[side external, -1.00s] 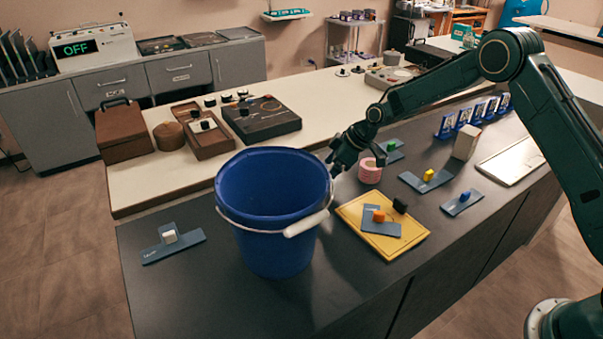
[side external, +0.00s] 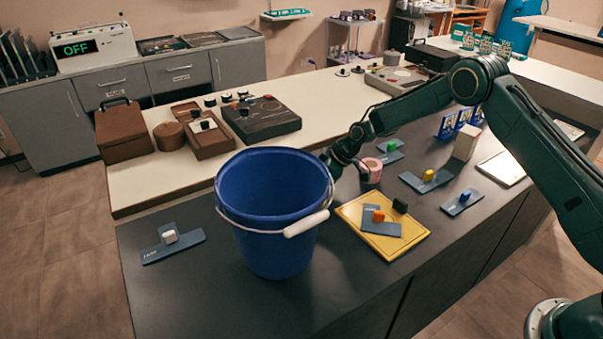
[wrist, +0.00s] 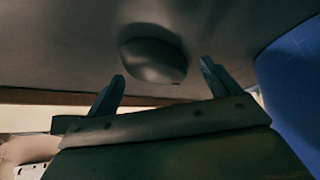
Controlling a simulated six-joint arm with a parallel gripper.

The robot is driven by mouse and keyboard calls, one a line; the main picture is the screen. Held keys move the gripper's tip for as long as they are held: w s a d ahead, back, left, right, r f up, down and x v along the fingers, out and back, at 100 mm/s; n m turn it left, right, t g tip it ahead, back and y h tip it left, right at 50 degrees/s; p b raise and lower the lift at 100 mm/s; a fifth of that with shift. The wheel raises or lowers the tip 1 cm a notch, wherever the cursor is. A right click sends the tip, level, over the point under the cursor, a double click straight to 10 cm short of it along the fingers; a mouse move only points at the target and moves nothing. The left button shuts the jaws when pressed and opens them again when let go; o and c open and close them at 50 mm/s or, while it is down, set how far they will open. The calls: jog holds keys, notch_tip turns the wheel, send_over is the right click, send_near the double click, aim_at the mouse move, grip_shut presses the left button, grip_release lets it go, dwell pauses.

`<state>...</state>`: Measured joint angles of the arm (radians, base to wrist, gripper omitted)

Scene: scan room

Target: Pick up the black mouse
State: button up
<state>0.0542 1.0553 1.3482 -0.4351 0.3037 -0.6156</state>
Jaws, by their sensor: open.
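The black mouse (wrist: 152,55) shows in the wrist view as a dark, rounded shape on the dark worktop. It lies just beyond my gripper's two fingertips, roughly between them. My gripper (wrist: 163,74) is open, with nothing between its fingers; the exact gap to the mouse is hard to judge. In the side external view my gripper (side external: 332,166) is low at the far right side of the blue bucket (side external: 272,235), its fingertips partly hidden by the rim. The mouse is not visible there.
The bucket wall also fills the right of the wrist view (wrist: 292,85), close to my gripper. A pink roll (side external: 371,170) stands just right of my gripper. A yellow board (side external: 405,246) with small blocks lies in front.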

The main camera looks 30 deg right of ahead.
jog(key=shift+w+a+f, duration=0.1)
jog(key=shift+w+f, duration=0.05)
jog(key=shift+f, duration=0.1)
dwell(0.3)
jog(key=c, duration=1.1)
